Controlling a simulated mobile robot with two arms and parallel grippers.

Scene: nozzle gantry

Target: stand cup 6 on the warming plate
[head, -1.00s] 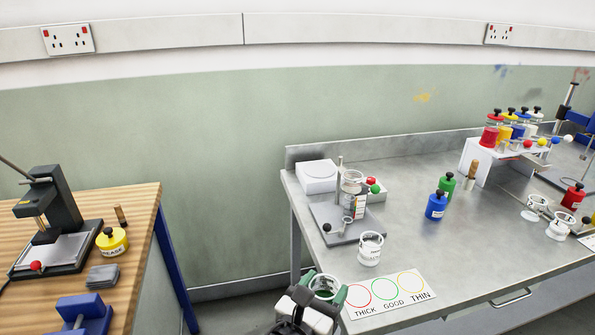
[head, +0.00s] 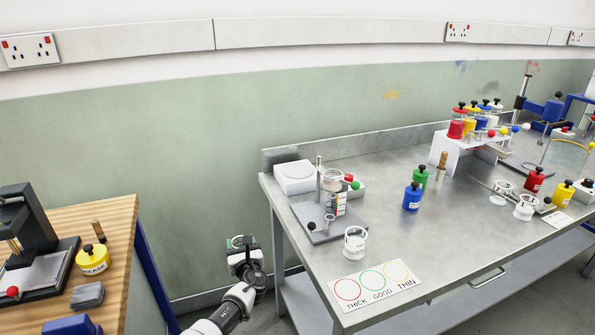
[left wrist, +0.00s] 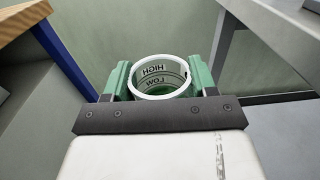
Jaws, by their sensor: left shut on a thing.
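My left gripper (head: 243,246) is shut on a white-rimmed clear cup (left wrist: 161,78), held upright between its green fingers. HIGH and LOW marks and some green at the bottom show inside the cup; I cannot read a number on it. The gripper is over the floor gap, just left of the steel bench and apart from it. The warming plate appears to be the white box with a round top (head: 294,177) at the bench's back left corner; its top is bare. It lies right of and beyond the gripper. My right gripper is not in view.
A viscosity stand with a glass vessel (head: 333,180) is beside the white box. Another cup (head: 355,245) and a THICK/GOOD/THIN card (head: 374,284) are nearer the front. A wooden bench (head: 122,215) is at left.

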